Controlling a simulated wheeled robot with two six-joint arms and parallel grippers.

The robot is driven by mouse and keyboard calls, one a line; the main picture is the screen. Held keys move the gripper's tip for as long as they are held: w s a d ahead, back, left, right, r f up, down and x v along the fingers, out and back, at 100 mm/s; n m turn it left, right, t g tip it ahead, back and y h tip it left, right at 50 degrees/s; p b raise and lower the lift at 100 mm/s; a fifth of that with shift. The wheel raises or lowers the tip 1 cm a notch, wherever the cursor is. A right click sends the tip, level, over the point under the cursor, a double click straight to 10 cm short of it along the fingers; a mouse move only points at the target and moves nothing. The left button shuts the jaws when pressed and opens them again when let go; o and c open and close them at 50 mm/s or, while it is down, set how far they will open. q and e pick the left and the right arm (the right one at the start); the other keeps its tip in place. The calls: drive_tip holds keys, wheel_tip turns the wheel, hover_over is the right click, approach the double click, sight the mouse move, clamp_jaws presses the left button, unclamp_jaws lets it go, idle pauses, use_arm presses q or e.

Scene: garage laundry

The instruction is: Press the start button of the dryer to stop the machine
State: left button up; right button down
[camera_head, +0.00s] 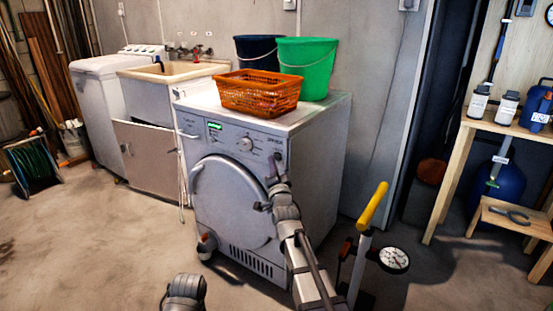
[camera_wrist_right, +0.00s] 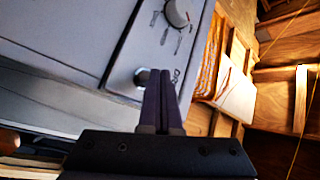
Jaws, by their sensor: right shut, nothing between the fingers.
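The white dryer (camera_head: 228,205) stands in the middle of the head view, its round door shut and a green display (camera_head: 214,126) lit on its panel. Its dial (camera_head: 245,143) shows right of the display and also in the right wrist view (camera_wrist_right: 177,12). A small round silver button (camera_wrist_right: 141,77) shows on the panel in the wrist view, just left of my fingertips and partly behind them. My right gripper (camera_head: 275,161) is shut and empty at the panel's right end; it also shows in the wrist view (camera_wrist_right: 166,75). I cannot tell whether it touches the button.
An orange basket (camera_head: 258,93), a green bucket (camera_head: 307,67) and a dark bucket (camera_head: 254,48) stand on the dryer. A yellow-handled pump (camera_head: 373,206) with a gauge stands right of my right arm. Floor left of the dryer is clear.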

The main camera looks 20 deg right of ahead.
drive_tip(key=shift+s+a, duration=0.8)
drive_tip(key=shift+a, duration=0.2)
drive_tip(key=shift+s+a, duration=0.75)
drive_tip(key=shift+a, duration=0.2)
drive_tip(key=s+a+f+n+g+y+p, duration=0.1)
drive_tip(key=s+a+f+n+g+y, duration=0.2)
drive_tip(key=s+a+f+n+g, duration=0.35)
drive_tip(key=s+a+f+n+g+y+p, duration=0.1)
drive_tip(key=s+a+f+n+g+y, duration=0.25)
drive_tip(key=a+f, duration=0.6)
drive_tip(key=s+f+n+g+h, duration=0.2)
drive_tip(key=s+f+n+g, duration=0.25)
drive_tip(key=s, duration=0.75)
drive_tip(key=s+f+n+g+h, duration=0.35)
drive_tip(key=s+g, duration=0.25)
drive_tip(key=s, duration=0.6)
wheel_tip(320, 180, up, 38)
drive_tip(key=m+p, duration=0.1)
drive_tip(key=p, duration=3.7)
drive_tip(key=shift+y+p, duration=0.3)
drive_tip(key=shift+p, duration=0.1)
